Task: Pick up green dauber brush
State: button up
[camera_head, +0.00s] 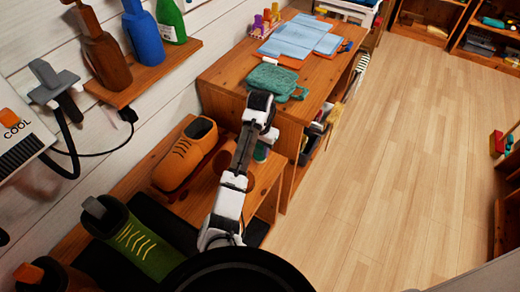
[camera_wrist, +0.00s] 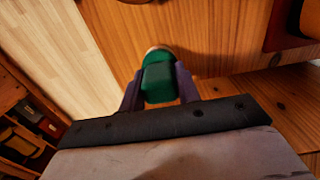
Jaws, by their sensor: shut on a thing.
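The green dauber brush (camera_wrist: 159,82) sits between the two fingers of my gripper (camera_wrist: 158,90) in the wrist view. The fingers are shut on its sides. A pale end shows past its green body. In the head view a small green part of the brush (camera_head: 261,152) shows beside my arm, near the desk's side and over the edge of the low wooden bench. My arm hides most of the gripper there. I cannot tell whether the brush touches the wood beneath it.
An orange shoe (camera_head: 186,157) and a green shoe (camera_head: 140,243) stand left of my arm. A wall shelf (camera_head: 165,70) holds several bottles. The wooden desk (camera_head: 225,75) bears a teal pouch (camera_head: 274,80) and blue sheets (camera_head: 297,40). The floor (camera_head: 400,150) to the right is clear.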

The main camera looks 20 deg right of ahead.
notch_tip(320, 180, up, 20)
jog(key=p, duration=0.5)
jog(key=shift+p, duration=0.3)
dwell(0.3)
